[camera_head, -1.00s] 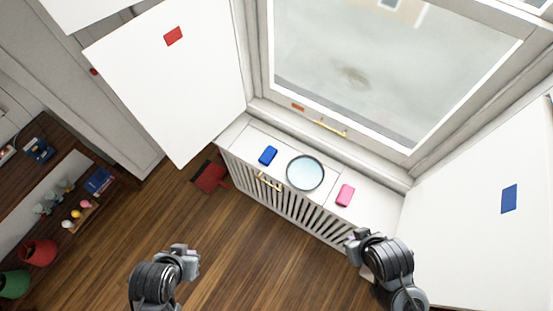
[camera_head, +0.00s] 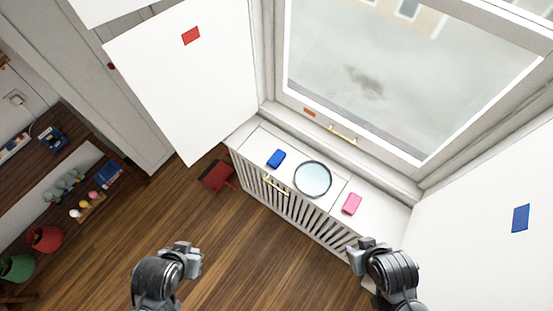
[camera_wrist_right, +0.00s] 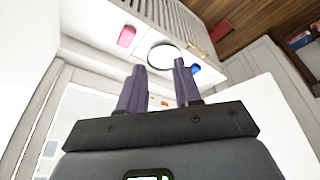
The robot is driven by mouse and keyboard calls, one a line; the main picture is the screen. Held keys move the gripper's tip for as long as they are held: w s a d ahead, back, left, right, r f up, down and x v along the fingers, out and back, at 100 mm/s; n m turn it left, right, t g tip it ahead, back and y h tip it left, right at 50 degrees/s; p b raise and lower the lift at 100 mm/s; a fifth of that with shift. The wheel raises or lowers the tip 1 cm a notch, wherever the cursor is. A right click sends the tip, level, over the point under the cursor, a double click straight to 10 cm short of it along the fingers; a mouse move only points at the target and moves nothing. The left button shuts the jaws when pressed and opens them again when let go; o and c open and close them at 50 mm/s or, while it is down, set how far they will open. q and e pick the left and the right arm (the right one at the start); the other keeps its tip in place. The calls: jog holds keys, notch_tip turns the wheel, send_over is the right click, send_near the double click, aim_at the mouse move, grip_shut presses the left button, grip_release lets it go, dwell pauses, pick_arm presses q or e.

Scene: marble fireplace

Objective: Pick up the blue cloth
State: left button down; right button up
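The blue cloth (camera_head: 276,159) is a small folded block lying on the white slatted cabinet top under the window, left of a round disc. In the right wrist view, part of the cloth (camera_wrist_right: 196,69) shows beyond the right finger. My right gripper (camera_head: 357,252) is below the right end of the cabinet in the head view, apart from the cloth. The wrist view shows its two dark fingers (camera_wrist_right: 159,66) spread with nothing between them. My left gripper (camera_head: 196,255) is over the floor at lower left, away from the cloth; its fingers are too small to read.
A round pale disc with a dark rim (camera_head: 313,179) and a pink cloth (camera_head: 352,204) share the cabinet top (camera_head: 333,194). White panels stand at both sides of the window. A red object (camera_head: 216,176) is on the floor. A shelf with pots (camera_head: 45,238) is at left.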

jog(key=o, duration=1.2)
jog(key=shift+d, duration=0.15)
jog(key=shift+c, duration=0.2)
